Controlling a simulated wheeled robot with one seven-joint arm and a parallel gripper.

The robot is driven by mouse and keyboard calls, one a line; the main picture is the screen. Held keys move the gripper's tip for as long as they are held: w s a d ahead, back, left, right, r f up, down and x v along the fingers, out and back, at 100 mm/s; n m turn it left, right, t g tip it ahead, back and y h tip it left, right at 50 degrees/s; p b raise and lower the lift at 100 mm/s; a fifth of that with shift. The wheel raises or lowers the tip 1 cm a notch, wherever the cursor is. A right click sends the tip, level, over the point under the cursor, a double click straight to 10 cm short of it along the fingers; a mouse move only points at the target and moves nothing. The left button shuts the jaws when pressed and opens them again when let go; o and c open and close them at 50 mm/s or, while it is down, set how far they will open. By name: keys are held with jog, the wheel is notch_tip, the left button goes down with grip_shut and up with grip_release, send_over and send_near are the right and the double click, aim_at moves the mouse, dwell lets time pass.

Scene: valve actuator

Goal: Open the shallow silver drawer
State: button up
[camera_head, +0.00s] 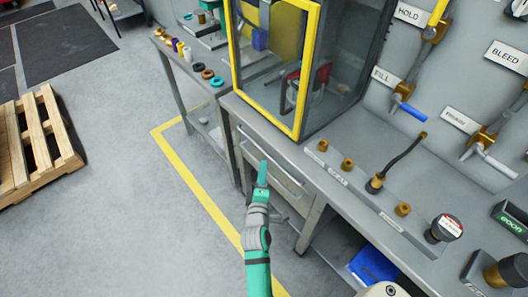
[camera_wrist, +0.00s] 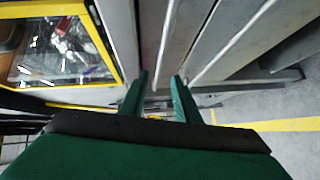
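The shallow silver drawer (camera_head: 285,177) is under the grey workbench, below the yellow-framed cabinet. It looks shut, with a long bar-like handle along its front. My gripper (camera_head: 263,168) is in front of the drawer's middle, and its green fingers overlap the drawer front in the head view. In the wrist view my gripper (camera_wrist: 159,88) has its two fingers apart with a gap between them. Long grey panels and pale bars run past the fingertips there. I cannot tell whether a finger touches the handle, and nothing is visibly held.
The yellow-framed glass cabinet (camera_head: 312,70) stands on the workbench (camera_head: 350,125) above the drawer. A side table (camera_head: 187,72) with small parts is at the left. A blue bin (camera_head: 372,265) sits under the bench. A pallet (camera_head: 35,145) lies at far left; floor between is clear.

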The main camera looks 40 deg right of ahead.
aim_at(264, 151)
jog(key=x, duration=1)
jog(key=shift+w+d, duration=0.15)
jog(key=shift+w, duration=0.05)
grip_shut()
